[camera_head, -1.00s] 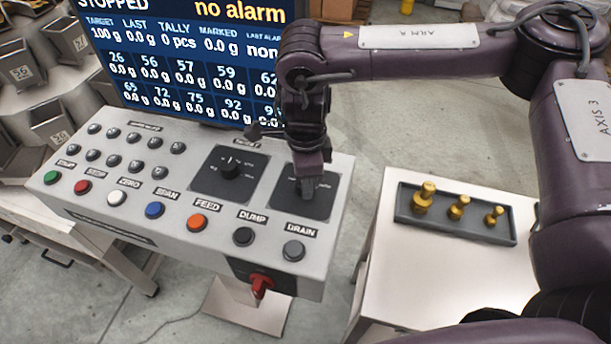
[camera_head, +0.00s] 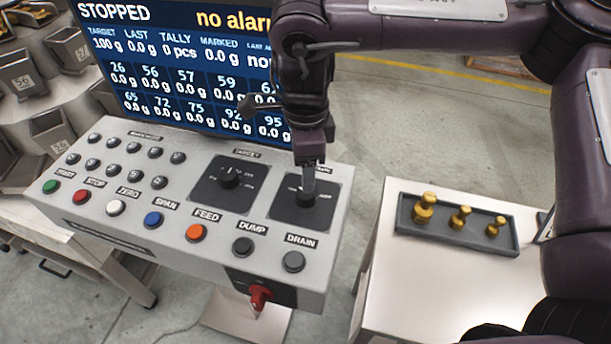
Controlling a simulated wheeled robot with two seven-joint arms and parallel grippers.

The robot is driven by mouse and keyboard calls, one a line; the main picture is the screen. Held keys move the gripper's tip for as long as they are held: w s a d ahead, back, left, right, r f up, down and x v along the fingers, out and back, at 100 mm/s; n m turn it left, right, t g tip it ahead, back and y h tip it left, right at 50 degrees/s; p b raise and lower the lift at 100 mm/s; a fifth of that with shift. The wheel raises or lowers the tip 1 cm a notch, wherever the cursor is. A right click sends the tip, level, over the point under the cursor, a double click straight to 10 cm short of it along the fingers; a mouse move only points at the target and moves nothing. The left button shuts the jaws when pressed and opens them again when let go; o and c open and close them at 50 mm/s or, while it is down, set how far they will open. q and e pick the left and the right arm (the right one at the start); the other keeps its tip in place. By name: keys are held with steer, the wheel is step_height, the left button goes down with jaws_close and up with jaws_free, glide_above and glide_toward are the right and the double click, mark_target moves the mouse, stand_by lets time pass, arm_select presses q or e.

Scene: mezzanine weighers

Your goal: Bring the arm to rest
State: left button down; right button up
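My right arm comes in from the right and its gripper (camera_head: 308,182) points down over the right-hand dial (camera_head: 304,205) of the control panel (camera_head: 325,250). The fingertips are close above or at the dial's dark knob. I see the fingers edge-on as one narrow grey piece, so I cannot tell whether they are open or shut, or touching the knob. My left gripper is not in view.
A screen (camera_head: 165,60) behind the panel reads STOPPED and no alarm. A second dial (camera_head: 229,180), coloured buttons and a red switch (camera_head: 260,296) are on the panel. A white table (camera_head: 430,290) at right holds a grey tray (camera_head: 457,236) with three brass weights.

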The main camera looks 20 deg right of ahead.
steer(key=shift+r, duration=0.5)
